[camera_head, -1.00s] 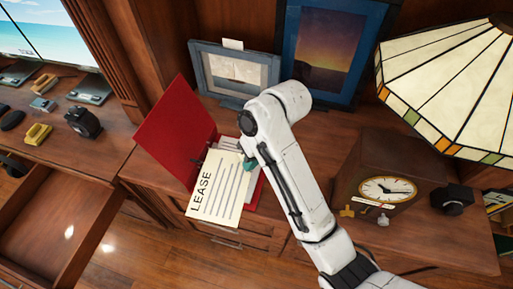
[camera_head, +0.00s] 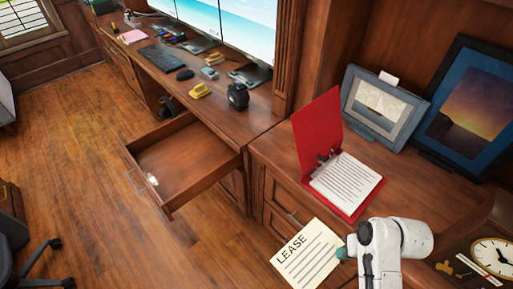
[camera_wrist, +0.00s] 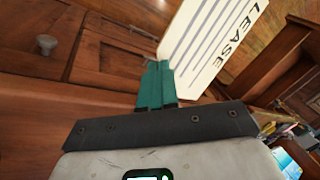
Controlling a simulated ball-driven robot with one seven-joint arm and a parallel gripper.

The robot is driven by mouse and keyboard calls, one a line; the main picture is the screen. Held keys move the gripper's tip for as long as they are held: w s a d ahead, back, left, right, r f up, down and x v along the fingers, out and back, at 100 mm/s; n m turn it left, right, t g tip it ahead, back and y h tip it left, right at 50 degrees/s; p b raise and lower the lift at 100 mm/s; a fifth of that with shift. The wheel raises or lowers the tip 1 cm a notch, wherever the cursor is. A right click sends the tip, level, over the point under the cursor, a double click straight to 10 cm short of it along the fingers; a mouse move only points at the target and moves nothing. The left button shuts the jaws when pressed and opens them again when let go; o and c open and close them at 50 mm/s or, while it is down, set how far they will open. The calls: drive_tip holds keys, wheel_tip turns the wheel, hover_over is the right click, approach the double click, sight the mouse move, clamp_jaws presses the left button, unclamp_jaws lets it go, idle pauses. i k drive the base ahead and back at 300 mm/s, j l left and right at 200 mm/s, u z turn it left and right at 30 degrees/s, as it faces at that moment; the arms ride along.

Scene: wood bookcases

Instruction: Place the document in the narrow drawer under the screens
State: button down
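The document, a cream sheet headed LEASE (camera_head: 303,258), is pinched at its edge by my gripper (camera_head: 345,250). In the wrist view the teal fingers of my gripper (camera_wrist: 157,85) are together on the edge of the LEASE sheet (camera_wrist: 207,42). The sheet is in front of the right-hand cabinet, clear of the red binder. An open, empty drawer (camera_head: 185,158) sticks out under the desk with the screens (camera_head: 225,25), to the left of the sheet. It also shows at the right in the wrist view (camera_wrist: 275,72).
The red binder (camera_head: 318,125) stands open on the cabinet top with other pages in it. Framed pictures (camera_head: 384,108) and a clock (camera_head: 492,256) are to the right. The desk holds a tape measure (camera_head: 238,96) and a keyboard (camera_head: 160,57).

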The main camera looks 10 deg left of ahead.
sight(182, 159)
drive_tip(key=i+j+u, duration=0.1)
drive_tip(key=u, duration=0.35)
drive_tip(key=i+u, duration=0.25)
drive_tip(key=u, duration=0.15)
drive_tip(key=i+u, duration=0.2)
drive_tip(key=u, duration=0.25)
drive_tip(key=i+l+u, duration=0.1)
drive_tip(key=i, duration=0.3)
drive_tip(key=i+l+u, duration=0.1)
drive_tip(key=i+l, duration=0.2)
drive_tip(key=i, duration=0.15)
drive_tip(key=i+l+u, duration=0.1)
drive_tip(key=i+l, duration=0.2)
drive_tip(key=i+j, duration=0.05)
drive_tip(key=i, duration=0.05)
